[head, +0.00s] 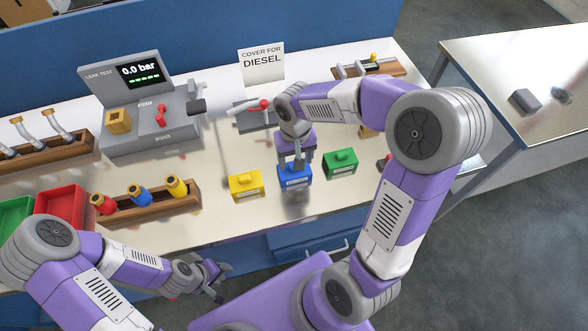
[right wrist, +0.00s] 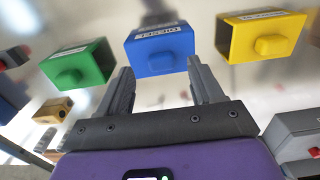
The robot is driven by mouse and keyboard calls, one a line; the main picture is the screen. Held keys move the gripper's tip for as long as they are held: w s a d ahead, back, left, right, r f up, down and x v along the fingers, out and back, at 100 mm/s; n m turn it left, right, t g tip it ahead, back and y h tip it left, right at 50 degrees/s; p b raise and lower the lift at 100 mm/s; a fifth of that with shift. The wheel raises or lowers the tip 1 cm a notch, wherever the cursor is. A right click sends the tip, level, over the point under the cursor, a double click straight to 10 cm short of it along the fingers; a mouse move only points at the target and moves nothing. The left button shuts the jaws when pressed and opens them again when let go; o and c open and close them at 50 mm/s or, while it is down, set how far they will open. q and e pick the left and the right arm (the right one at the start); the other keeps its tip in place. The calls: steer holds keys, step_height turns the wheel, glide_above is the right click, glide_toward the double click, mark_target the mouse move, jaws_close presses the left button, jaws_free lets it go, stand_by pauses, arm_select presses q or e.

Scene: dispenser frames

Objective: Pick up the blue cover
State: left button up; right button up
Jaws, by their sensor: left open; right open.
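The blue cover (head: 294,178), a small labelled box shape, stands on the bench between the yellow cover (head: 246,186) and the green cover (head: 340,164). My right gripper (head: 297,163) is open and points down just above the blue cover, partly hiding its top. In the right wrist view the blue cover (right wrist: 158,52) lies ahead between the spread fingertips; I cannot tell whether they touch it. The green cover (right wrist: 78,64) and yellow cover (right wrist: 260,38) flank it there. My left gripper (head: 222,281) is open and empty in front of the bench edge.
A sign (head: 262,64) reading "COVER FOR DIESEL" stands at the back. The leak test unit (head: 150,125) reads 0.0 bar. A wooden rack (head: 150,208) holds coloured nozzles beside a red tray (head: 62,202). A side table (head: 520,60) stands at right.

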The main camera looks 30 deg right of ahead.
step_height(320, 180, down, 3)
steer(key=shift+w+r, duration=0.1)
steer(key=shift+r, duration=0.1)
steer(key=c, duration=1.1)
steer(key=shift+c, duration=0.2)
steer(key=shift+r, duration=0.15)
